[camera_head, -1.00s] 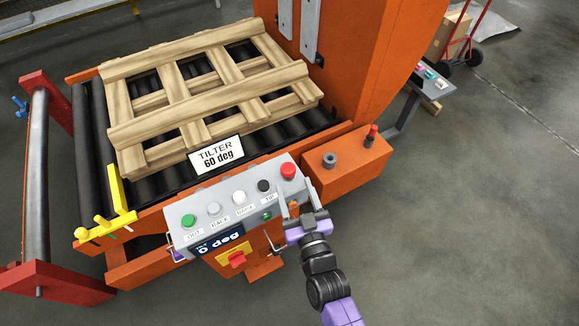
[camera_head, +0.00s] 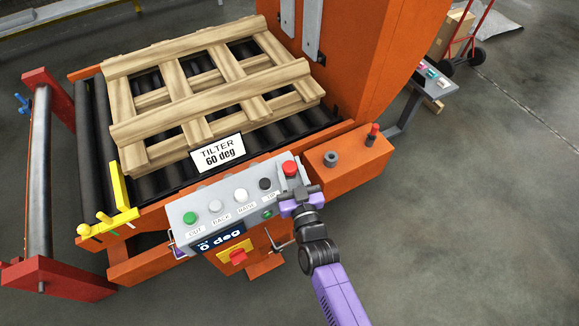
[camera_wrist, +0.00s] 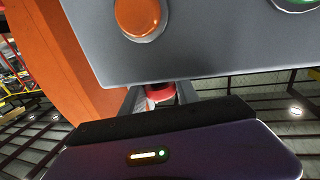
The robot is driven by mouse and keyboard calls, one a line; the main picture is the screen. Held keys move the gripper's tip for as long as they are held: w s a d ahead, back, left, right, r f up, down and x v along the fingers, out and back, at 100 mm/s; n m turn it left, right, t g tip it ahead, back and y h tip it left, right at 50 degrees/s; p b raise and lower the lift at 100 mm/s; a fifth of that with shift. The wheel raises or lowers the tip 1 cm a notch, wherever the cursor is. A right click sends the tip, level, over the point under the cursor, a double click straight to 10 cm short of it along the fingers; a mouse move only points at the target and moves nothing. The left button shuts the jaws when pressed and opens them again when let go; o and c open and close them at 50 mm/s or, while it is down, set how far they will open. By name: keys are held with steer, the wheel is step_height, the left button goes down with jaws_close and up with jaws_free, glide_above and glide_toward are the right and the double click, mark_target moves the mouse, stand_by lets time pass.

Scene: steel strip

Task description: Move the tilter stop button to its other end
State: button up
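The red stop button (camera_head: 290,167) stands at the right end of the row of buttons on the grey control box (camera_head: 180,211). My gripper (camera_head: 291,178) is at the box's right end, its fingertips close below the button in the head view. In the wrist view, the red button (camera_wrist: 160,92) shows between the two spread fingers of my gripper (camera_wrist: 160,98), partly hidden by the gripper body and the box edge. The fingers look apart; I cannot tell whether they touch the button.
An orange round button (camera_wrist: 137,17) on the box face is near my gripper. A black button (camera_head: 265,184) lies left of the red one. A pallet (camera_head: 210,92) lies on the rollers behind. An orange housing (camera_head: 345,165) stands to the right; open floor lies beyond it.

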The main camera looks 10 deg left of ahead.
jaws_close()
steer(key=shift+r, duration=0.15)
steer(key=shift+r+p, duration=0.6)
steer(key=shift+f, duration=0.1)
steer(key=o, duration=0.7)
jaws_free()
